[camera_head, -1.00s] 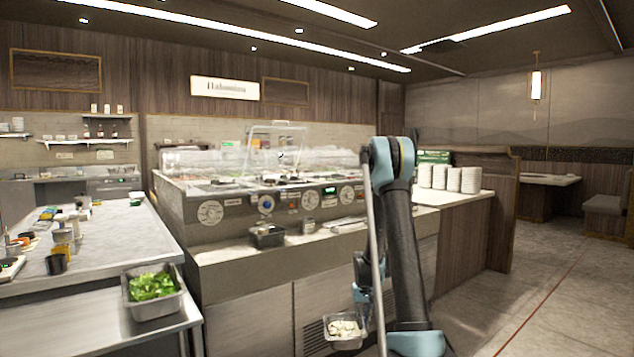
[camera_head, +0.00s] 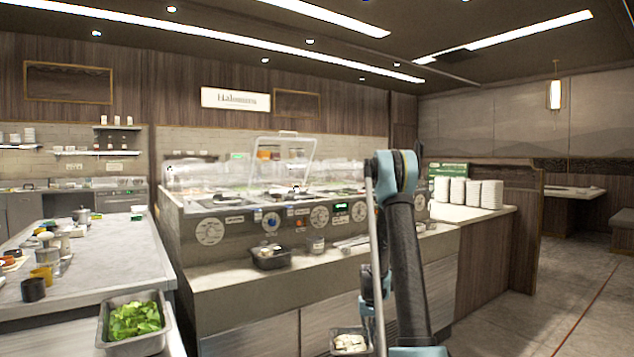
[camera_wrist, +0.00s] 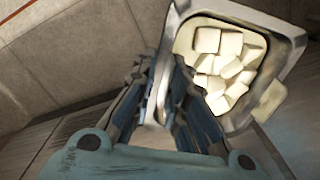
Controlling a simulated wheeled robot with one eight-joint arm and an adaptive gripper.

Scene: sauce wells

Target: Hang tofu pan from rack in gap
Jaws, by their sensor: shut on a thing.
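The tofu pan, a small metal pan with white tofu cubes, shows low in the head view (camera_head: 350,343) and at the upper right of the wrist view (camera_wrist: 296,42). My gripper is shut on the pan's near wall, with its fingers low in the head view (camera_head: 367,312) and at the middle of the wrist view (camera_wrist: 170,95). The pan hangs in front of the counter front, below the counter ledge. The serving counter (camera_head: 185,240) holds the sauce wells behind a clear guard. The rack's gap cannot be made out from here.
A black container (camera_head: 270,258) and a clear jar (camera_head: 316,245) sit on the counter ledge. The floor at the right is open.

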